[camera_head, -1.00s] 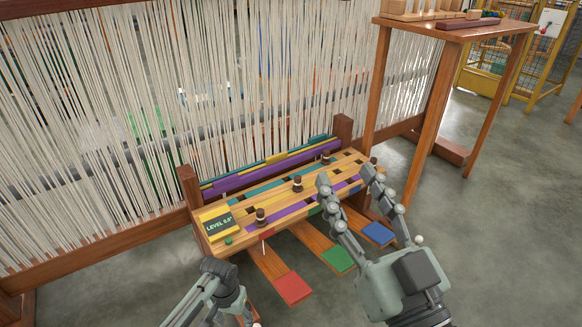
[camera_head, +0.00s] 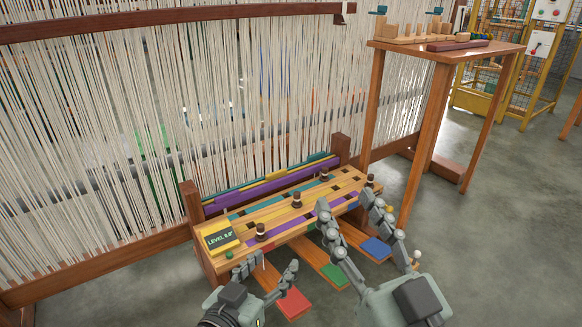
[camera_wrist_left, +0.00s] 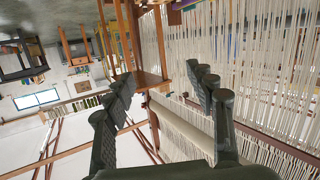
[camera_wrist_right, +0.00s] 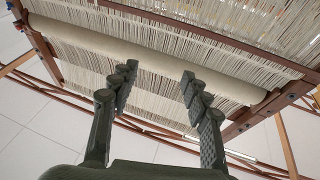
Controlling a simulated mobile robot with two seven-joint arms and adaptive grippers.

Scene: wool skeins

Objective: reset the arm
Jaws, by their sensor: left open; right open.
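My left gripper (camera_head: 270,270) is in the lower middle of the head view, in front of the wooden bench of the loom. Its fingers are apart and empty, and they also show apart in the left wrist view (camera_wrist_left: 165,85). My right gripper (camera_head: 348,208) is to its right, with its fingers in front of the bench's right half. It is open with nothing between the fingers, as the right wrist view (camera_wrist_right: 158,78) also shows. Whether either gripper touches the bench cannot be told.
The slotted bench (camera_head: 277,214) carries dark-capped pegs and a yellow level display (camera_head: 220,239). Red (camera_head: 293,304), green (camera_head: 334,275) and blue (camera_head: 376,248) pedals stick out below. White warp threads (camera_head: 100,130) hang behind. A wooden table (camera_head: 480,51) stands at the back right. Floor at right is clear.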

